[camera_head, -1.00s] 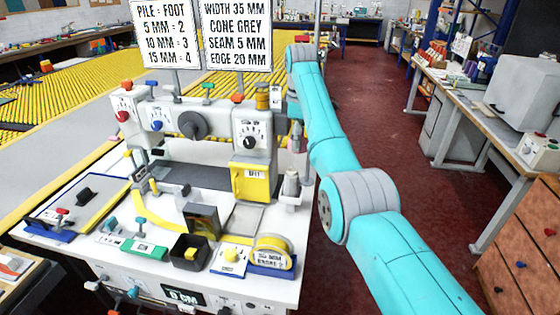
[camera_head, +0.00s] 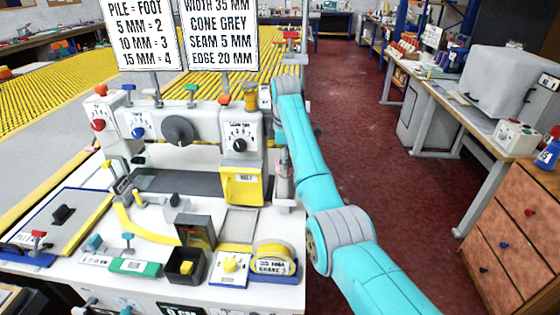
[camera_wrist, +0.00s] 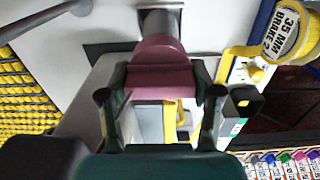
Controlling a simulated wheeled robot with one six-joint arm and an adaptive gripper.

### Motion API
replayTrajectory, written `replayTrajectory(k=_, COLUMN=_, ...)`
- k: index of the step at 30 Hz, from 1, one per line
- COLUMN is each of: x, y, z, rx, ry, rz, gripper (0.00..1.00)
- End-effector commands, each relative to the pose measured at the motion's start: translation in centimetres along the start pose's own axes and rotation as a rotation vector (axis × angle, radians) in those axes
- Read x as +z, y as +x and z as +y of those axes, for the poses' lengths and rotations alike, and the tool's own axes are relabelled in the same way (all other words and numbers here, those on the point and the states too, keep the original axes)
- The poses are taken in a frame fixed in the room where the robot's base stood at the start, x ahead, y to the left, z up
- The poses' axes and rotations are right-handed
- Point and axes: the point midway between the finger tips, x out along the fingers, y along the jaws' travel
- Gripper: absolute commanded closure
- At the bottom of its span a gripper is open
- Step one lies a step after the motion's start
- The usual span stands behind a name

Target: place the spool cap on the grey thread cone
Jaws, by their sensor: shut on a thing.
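My gripper (camera_wrist: 160,84) is shut on a mauve-pink piece, which I take as the spool cap (camera_wrist: 160,54); the cap is wider toward the fingers and narrower away from them. In the head view the cap (camera_head: 282,154) shows as a small pinkish patch under the end of my arm. The grey thread cone (camera_head: 284,183) stands upright at the right end of the machine table, just below the cap. In the wrist view a grey rounded piece (camera_wrist: 160,24), likely the cone, lies straight beyond the cap. I cannot tell whether cap and cone touch.
The yellow belt cover (camera_head: 242,186) and machine head stand left of the cone. The red floor on the right is open.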

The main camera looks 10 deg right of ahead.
Motion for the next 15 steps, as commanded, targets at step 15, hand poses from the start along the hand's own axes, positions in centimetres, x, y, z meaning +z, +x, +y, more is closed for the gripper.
replayTrajectory(k=15, x=0.32, y=1.04, z=-0.10, rx=0.001, ry=0.000, rz=0.000, gripper=0.66)
